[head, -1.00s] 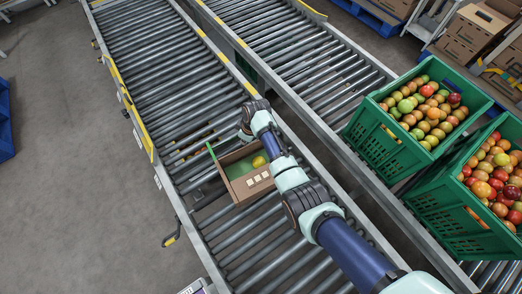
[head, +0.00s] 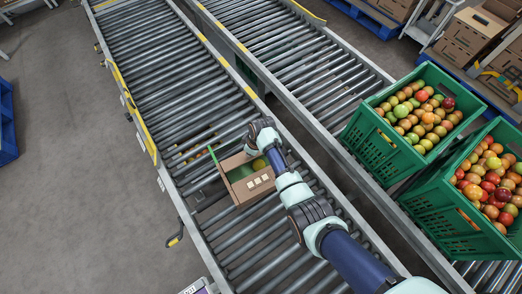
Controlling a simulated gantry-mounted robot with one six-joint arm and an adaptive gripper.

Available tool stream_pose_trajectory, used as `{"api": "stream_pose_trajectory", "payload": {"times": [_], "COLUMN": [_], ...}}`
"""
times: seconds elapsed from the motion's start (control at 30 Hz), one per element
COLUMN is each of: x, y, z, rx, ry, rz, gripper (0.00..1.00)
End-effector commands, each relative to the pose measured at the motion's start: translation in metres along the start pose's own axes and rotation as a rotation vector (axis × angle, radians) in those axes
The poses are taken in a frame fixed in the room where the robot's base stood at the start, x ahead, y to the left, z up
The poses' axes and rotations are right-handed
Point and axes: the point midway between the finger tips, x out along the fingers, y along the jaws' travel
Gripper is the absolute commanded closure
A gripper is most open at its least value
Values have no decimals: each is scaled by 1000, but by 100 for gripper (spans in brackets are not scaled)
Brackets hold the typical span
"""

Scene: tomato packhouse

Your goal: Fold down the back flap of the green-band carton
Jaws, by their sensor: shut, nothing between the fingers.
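The open brown carton (head: 238,194) sits on the rollers of the near conveyor. A thin green flap edge (head: 213,156) stands up at its left end. Pale label squares show on its front side. Green and yellowish contents show inside, partly covered by my arm. My gripper (head: 252,146) is at the back edge of the carton, below my dark wrist. It is shut and looks empty. My wrist hides much of the fingers and the carton's back right corner, so I cannot tell how the back flap stands or whether I touch it.
Two green crates of tomatoes stand at the right, one farther back (head: 385,150) and one nearer (head: 440,215). Stacked cartons (head: 478,28) are at the top right.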

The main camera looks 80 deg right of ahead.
Motion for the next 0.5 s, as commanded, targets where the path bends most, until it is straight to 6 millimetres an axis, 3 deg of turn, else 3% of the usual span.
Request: {"api": "stream_pose_trajectory", "payload": {"times": [0.5], "x": [10], "y": [-11], "z": [19], "rx": [1], "ry": [1], "rz": [1], "gripper": [100]}}
